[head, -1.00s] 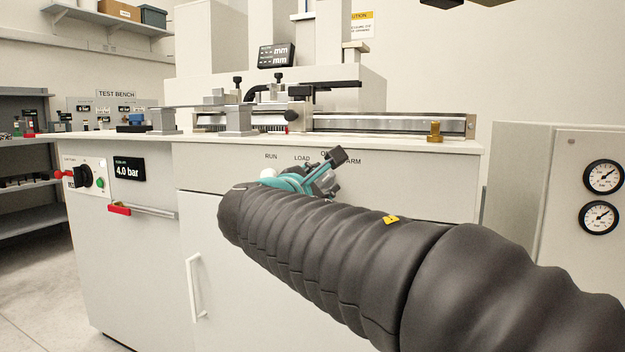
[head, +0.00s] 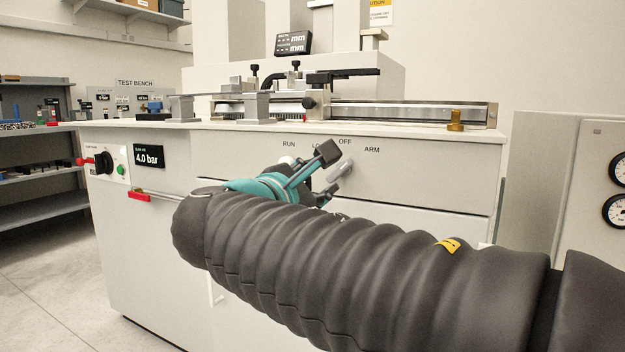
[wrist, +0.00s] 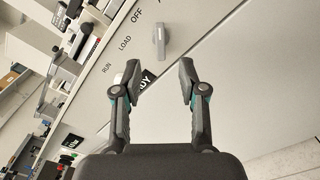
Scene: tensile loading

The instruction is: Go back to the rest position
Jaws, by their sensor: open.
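My gripper (wrist: 155,80) is open and empty in the wrist view, with its two fingers apart. It points at the front panel of the white test bench (wrist: 245,65). A grey rotary knob (wrist: 160,42) on that panel stands just beyond the fingertips, apart from them, near the labels RUN, LOAD and OFF. In the head view my gripper (head: 333,162) shows in front of the bench's upper drawer panel (head: 430,180), partly hidden by my dark sleeved arm. The grey knob (head: 341,171) shows beside its fingers there.
The bench top carries a loading rig with a rail (head: 410,112) and a brass weight (head: 456,121). A 4.0 bar display (head: 149,156) and a red-handled lever (head: 139,196) are on the left side. A cabinet with gauges (head: 617,210) stands at the right. Floor is clear at left.

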